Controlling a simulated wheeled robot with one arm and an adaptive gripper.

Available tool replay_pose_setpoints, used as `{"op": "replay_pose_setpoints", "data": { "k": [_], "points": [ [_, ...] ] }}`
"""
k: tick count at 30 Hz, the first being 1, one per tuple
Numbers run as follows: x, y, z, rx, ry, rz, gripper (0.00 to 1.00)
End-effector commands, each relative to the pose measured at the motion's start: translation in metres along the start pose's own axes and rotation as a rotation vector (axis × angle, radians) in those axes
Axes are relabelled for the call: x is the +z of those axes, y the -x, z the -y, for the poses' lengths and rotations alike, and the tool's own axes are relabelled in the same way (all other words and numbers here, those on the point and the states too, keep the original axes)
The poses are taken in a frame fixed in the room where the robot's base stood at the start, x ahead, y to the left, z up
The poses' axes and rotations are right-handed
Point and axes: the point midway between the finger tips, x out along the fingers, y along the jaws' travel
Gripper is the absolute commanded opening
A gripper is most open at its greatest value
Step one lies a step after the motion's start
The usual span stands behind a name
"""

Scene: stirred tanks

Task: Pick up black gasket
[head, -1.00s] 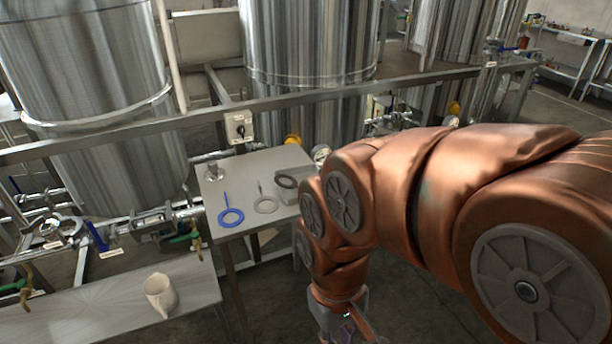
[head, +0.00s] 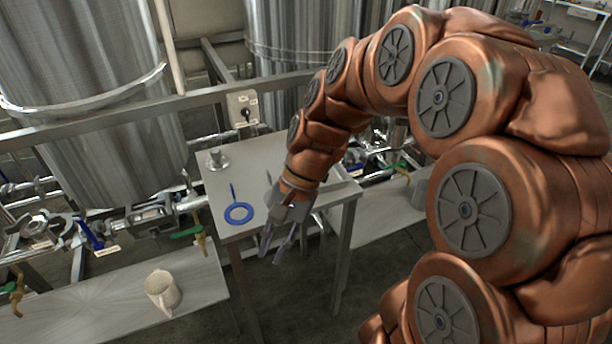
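The black gasket is hidden behind my arm now. A second ago it showed as a dark ring on a grey block on the small steel table (head: 225,180). My gripper (head: 276,250) points down at the table's front edge in the picture, to the right of a blue ring with a handle (head: 239,213). Its two fingers stand apart with nothing visible between them. Its height over the table is hard to tell.
A metal fitting (head: 217,160) stands at the table's back left. A frame rail (head: 130,115) with a switch box (head: 243,108) runs behind the table, before large steel tanks (head: 85,70).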

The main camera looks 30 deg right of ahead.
Motion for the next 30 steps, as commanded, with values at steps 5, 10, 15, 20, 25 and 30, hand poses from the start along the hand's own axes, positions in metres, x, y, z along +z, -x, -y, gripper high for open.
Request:
{"op": "replay_pose_setpoints", "data": {
  "k": [5, 10, 15, 20, 25, 30],
  "points": [
    [-0.055, 0.010, 0.021, -0.165, -0.258, 0.078, 0.19],
    [-0.113, 0.027, 0.030, -0.323, -0.502, 0.156, 0.19],
    [-0.179, 0.047, 0.021, -0.484, -0.750, 0.245, 0.19],
    [-0.245, 0.067, -0.007, -0.640, -0.981, 0.336, 0.19],
    [-0.306, 0.085, -0.050, -0.794, -1.197, 0.430, 0.19],
    [-0.340, 0.094, -0.082, -0.884, -1.320, 0.490, 0.19]
  ]
}}
